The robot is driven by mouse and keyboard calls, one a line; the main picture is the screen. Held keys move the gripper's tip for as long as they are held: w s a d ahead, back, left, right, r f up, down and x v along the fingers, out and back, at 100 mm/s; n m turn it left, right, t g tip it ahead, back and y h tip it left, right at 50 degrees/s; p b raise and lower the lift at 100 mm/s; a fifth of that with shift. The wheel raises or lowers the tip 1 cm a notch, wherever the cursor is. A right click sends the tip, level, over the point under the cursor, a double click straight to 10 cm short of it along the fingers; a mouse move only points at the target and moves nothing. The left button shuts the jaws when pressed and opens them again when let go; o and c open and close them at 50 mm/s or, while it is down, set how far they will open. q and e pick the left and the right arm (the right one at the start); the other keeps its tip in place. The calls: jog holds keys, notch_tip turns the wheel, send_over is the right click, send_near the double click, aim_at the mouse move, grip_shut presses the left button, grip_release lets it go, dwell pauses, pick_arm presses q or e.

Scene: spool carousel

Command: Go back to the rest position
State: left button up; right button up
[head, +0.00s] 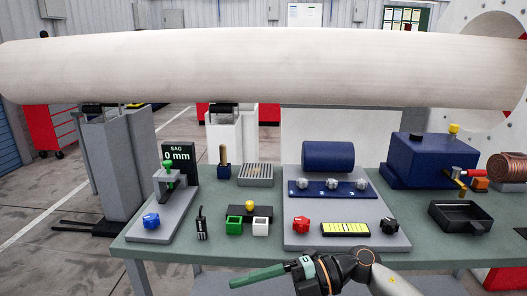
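My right gripper (293,268) is low in the head view, in front of the table's near edge. Its arm comes in from the lower right. A long dark green bar (257,276) reaches left from the front of the gripper, apart from the things on the table. I cannot tell whether the bar is a held thing or part of the gripper, and the fingers cannot be made out. My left gripper is not in view.
The green table (180,255) carries a grey clamp stand (160,215), a grey plate (380,235) with a blue cylinder (328,156), a blue box (430,160) and a black tray (460,217). Open floor lies left.

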jog(key=w+d+f+m+t+h+p, duration=0.15)
jog(key=d+f+m+t, duration=0.25)
jog(key=m+t, duration=0.7)
jog(key=w+d+f+m+t+h, duration=0.1)
jog(key=d+f+m+t+h, duration=0.3)
jog(key=m+t, duration=0.6)
jog(key=s+d+f+m+g+h, duration=0.4)
jog(key=s+d+f+m, duration=0.1)
jog(key=s+f, duration=0.4)
jog(key=s+d+f+m+g+h+p, duration=0.1)
jog(key=s+d+f+m+g+h, duration=0.3)
jog(key=s+f, duration=0.5)
notch_tip(320, 180, down, 4)
jog(key=shift+d+r+m+g, duration=0.25)
jog(key=shift+d+m+g, duration=0.35)
jog(key=shift+d, duration=0.4)
jog(key=shift+w, duration=0.1)
